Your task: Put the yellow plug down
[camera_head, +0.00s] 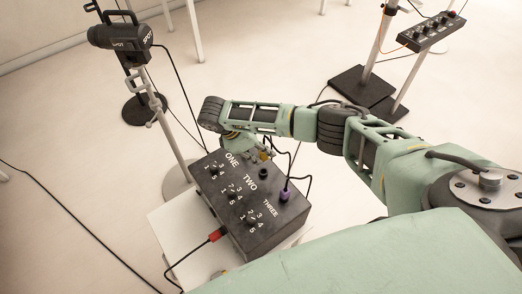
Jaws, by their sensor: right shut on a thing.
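The yellow plug (265,155) shows as a small yellow piece at the far edge of the black switch box (235,243), partly covered by my gripper. My right gripper (258,153) is shut on the yellow plug, pointing down beside the box's far edge near the label ONE. A dark cable runs from this area to the right. I cannot tell whether the plug touches the box. My left gripper is out of view.
A purple plug (284,195) and a red plug (216,235) sit in the box. A dark round socket (263,173) is free. The box rests on a white stand (174,232). A spotlight (120,36) on a pole stands behind left; another control box (430,31) is at back right.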

